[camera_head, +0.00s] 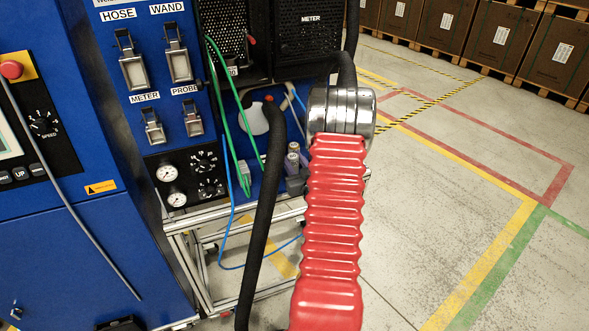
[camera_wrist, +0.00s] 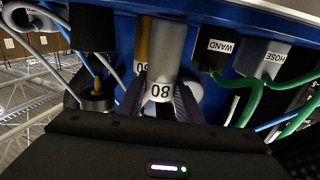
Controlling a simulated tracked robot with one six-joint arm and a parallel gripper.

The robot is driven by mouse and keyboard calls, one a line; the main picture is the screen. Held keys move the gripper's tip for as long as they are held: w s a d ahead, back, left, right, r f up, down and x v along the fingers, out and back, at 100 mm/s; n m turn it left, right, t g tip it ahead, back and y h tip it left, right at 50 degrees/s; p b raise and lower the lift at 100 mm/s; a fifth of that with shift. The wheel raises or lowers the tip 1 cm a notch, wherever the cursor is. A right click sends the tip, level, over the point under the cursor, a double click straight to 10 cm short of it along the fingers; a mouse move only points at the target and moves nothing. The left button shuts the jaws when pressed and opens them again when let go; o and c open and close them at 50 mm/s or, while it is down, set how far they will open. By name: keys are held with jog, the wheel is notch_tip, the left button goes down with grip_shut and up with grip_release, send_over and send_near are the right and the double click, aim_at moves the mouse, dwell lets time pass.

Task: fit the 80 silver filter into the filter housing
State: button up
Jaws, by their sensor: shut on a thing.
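In the wrist view my gripper (camera_wrist: 158,100) is shut on the silver filter (camera_wrist: 166,50), a pale metal cylinder marked 80. One dark finger shows on each side of its lower end. A gold filter (camera_wrist: 144,42) stands close behind it to the left, its number partly covered. Left of them is a black block (camera_wrist: 92,28) with a black round cup (camera_wrist: 97,98) below it; I cannot tell whether this is the filter housing.
Green, blue and grey hoses hang close around the grip, near the WAND (camera_wrist: 221,46) and HOSE (camera_wrist: 272,58) labels. In the head view a thick black hose (camera_head: 262,200) hangs beside my arm. Open floor (camera_head: 470,190) lies to the right.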

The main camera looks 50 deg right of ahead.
jog(key=shift+r, duration=5.35)
jog(key=v, duration=1.2)
jog(key=shift+f, duration=0.1)
